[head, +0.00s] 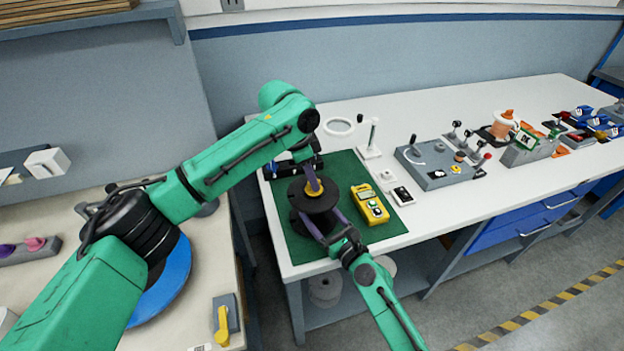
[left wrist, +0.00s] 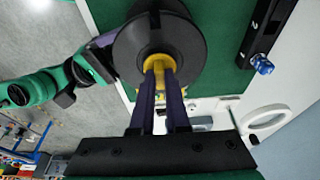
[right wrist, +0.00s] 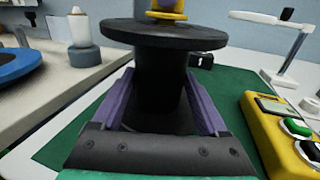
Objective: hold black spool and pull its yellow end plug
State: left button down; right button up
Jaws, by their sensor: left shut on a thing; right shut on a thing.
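The black spool (head: 320,201) stands upright on the green mat (head: 343,166) near the table's left end. It also shows in the right wrist view (right wrist: 160,85) and the left wrist view (left wrist: 128,48). My right gripper (head: 313,226) is shut on the spool's core, one finger on each side below the top flange. The yellow end plug (left wrist: 160,64) sits at the centre of the top flange, and it shows in the right wrist view (right wrist: 166,15). My left gripper (head: 314,188) comes from above and is shut on the plug. The plug's lower part is hidden.
A yellow meter (head: 370,205) lies on the mat just right of the spool. A black device with a blue knob (left wrist: 262,64) is near the mat's edge. A white lamp-like stand (head: 371,140) and a grey control box (head: 440,164) stand farther right.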

pick_arm(q)
jog(key=shift+r, duration=1.45)
pick_arm(e)
jog(key=shift+f, duration=0.1)
pick_arm(q)
jog(key=shift+r, duration=1.9)
pick_arm(e)
jog(key=o, duration=1.5)
